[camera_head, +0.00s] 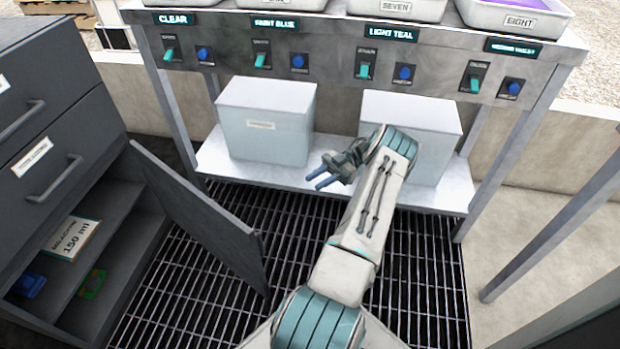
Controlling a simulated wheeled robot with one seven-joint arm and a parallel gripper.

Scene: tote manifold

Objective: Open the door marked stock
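A dark grey door (205,218) of the cabinet on the left stands swung out over the grated floor. The compartment behind it is exposed, with a shelf inside. I see no stock marking on the side of the door that shows. My gripper (314,182) is to the right of the door and apart from it, in front of the bench's lower shelf.
The dark cabinet (62,110) has drawers with handles above the compartment. Inside are a "150 ml" card (72,238), a blue item (28,285) and a green item (92,284). The bench holds two lidded white bins (265,125) below. Grated floor is clear beside the door.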

